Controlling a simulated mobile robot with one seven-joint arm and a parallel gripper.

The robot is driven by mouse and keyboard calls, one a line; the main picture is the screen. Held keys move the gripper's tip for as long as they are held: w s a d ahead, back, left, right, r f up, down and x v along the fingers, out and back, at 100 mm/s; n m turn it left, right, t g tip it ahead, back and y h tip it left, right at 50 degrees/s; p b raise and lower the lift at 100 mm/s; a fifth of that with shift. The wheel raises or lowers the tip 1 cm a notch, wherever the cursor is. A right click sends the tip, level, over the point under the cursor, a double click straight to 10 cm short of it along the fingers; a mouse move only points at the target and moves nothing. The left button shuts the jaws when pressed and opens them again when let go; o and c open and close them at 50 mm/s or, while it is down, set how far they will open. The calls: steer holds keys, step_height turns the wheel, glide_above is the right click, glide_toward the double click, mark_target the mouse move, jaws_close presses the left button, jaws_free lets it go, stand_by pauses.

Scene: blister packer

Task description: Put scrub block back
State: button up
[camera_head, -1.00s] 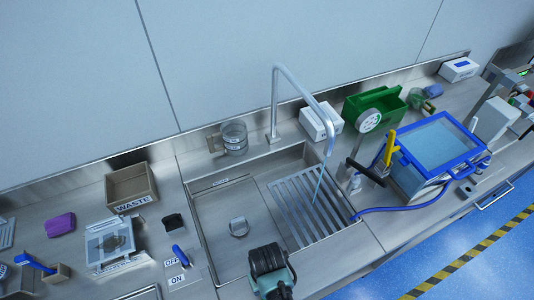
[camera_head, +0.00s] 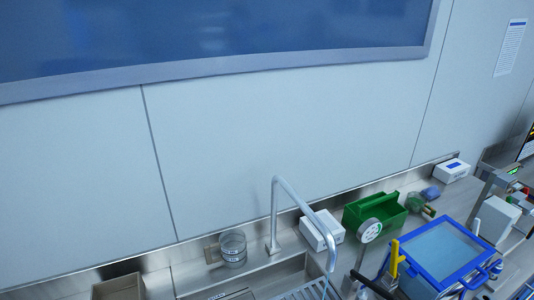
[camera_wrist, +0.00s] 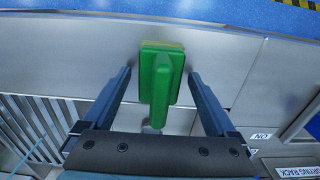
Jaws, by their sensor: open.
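The scrub block (camera_wrist: 162,76), green with a yellowish layer at its far end, shows in the wrist view. It is between the two fingers of my gripper (camera_wrist: 159,75), with a gap on each side. My gripper is open and holds nothing. The block is over the steel front strip of the counter (camera_wrist: 220,62); I cannot tell whether it rests on it. Neither the block nor my gripper shows in the head view now.
The slatted sink grate (camera_wrist: 35,125) is at the left in the wrist view. In the head view, the tap (camera_head: 290,205), a green bin (camera_head: 375,212) and a blue-framed box (camera_head: 445,255) stand along the counter. A wire-like cup (camera_head: 232,248) is left of the tap.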

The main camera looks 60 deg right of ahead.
steer(key=shift+r, duration=0.1)
step_height(320, 180, up, 12)
steer(key=shift+r, duration=0.1)
stand_by(0.4)
